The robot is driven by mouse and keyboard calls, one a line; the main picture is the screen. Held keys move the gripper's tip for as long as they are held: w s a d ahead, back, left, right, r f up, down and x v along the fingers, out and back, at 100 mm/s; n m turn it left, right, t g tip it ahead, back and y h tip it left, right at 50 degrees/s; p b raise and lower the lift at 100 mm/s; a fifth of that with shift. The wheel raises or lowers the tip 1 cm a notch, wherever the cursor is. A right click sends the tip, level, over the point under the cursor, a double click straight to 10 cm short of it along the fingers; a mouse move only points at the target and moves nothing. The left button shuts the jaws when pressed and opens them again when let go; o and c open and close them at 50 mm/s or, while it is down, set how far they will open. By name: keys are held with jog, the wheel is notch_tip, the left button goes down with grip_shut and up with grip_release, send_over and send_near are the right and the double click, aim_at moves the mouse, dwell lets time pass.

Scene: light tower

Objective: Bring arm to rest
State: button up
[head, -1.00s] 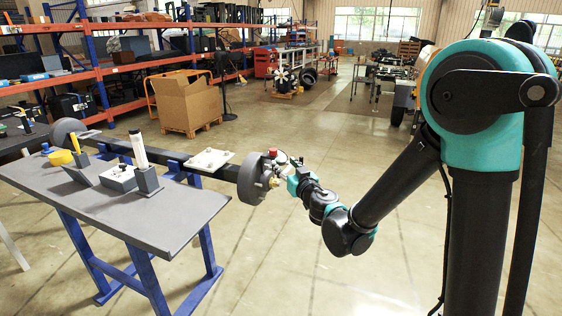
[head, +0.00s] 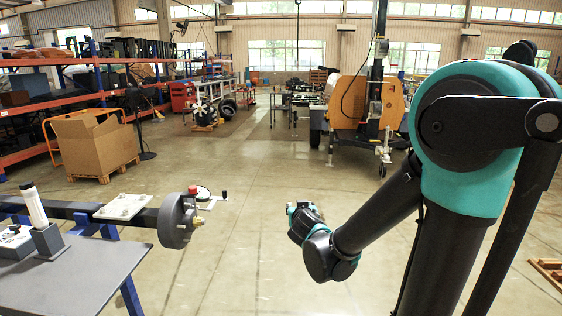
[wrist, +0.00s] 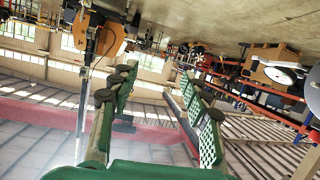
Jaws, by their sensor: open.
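My arm reaches down from the right side of the head view. It is bent, with its end low over open floor. My gripper (head: 299,211) shows there as a small teal and black end, partly hidden by the wrist links. In the wrist view, which is tilted and nearly upside down, my gripper (wrist: 157,80) shows two green fingers with dark pads, spread apart. Nothing is between the fingers. In the head view my gripper is apart from the grey round end (head: 176,222) of the dark beam, which has a red knob (head: 193,190) on it.
A grey bench (head: 85,275) stands at the lower left. An orange light tower trailer (head: 352,103) with a mast stands behind my arm. A cardboard box (head: 95,143) and shelves (head: 60,97) are at the left. The middle floor is clear.

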jog(key=s+d+f+m+g+h, duration=0.1)
jog(key=s+d+f+g, duration=0.15)
jog(key=d, duration=0.25)
jog(key=s+d+f+g+h, duration=0.1)
jog(key=s+d+f, duration=0.2)
jog(key=d, duration=0.2)
jog(key=s+d+f+g+y, duration=0.1)
jog(key=s+f+g, duration=0.2)
jog(key=s, duration=0.6)
jog(key=s+d+f+g+y, duration=0.1)
jog(key=s+d+f+g, duration=0.1)
jog(key=s+f, duration=0.4)
jog(key=s+g, duration=0.1)
jog(key=s, duration=0.2)
jog(key=shift+d+f+g, duration=0.2)
jog(key=shift+d+g, duration=0.1)
jog(key=shift+g, duration=0.05)
jog(key=shift+c, duration=0.2)
